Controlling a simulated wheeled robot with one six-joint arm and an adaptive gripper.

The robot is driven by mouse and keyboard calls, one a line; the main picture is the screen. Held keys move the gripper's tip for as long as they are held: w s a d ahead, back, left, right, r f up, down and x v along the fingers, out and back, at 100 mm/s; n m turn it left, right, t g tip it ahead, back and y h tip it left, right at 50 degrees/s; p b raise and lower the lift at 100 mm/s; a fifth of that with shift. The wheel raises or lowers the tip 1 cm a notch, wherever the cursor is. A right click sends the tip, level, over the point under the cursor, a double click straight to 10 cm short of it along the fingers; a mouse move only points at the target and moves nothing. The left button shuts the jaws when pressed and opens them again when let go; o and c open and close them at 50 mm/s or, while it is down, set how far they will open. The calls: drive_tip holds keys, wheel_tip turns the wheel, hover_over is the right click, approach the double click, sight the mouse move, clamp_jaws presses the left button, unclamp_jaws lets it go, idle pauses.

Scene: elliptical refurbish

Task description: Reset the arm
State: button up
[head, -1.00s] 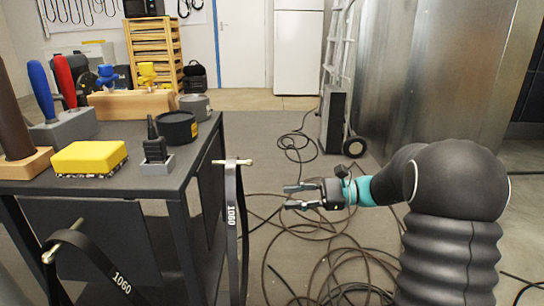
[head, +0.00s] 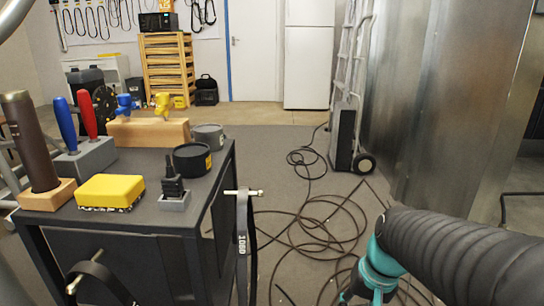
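My arm, with a black ribbed sleeve and a teal joint, comes in from the right edge in the head view and slopes down to the bottom. My gripper is not visible; the arm's far end runs out of the bottom edge over the floor cables, right of the black work table (head: 150,240). Nothing on the table is touched by the arm.
The table holds a yellow sponge-like block (head: 110,190), a round black tin (head: 192,160), red and blue handled tools and a wooden block (head: 150,132). Cables (head: 310,235) loop on the floor. A hand truck (head: 350,120) stands behind.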

drive_tip(key=s+r+n+t+h+p, duration=0.1)
drive_tip(key=s+r+n+t+p, duration=0.2)
drive_tip(key=s+r, duration=0.4)
wheel_tip(320, 180, up, 4)
drive_tip(key=shift+a+r+t+h+p, duration=0.1)
drive_tip(key=shift+a+t+h+p, duration=0.2)
drive_tip(key=shift+t+p, duration=0.25)
drive_tip(key=shift+s, duration=0.1)
idle(4.8)
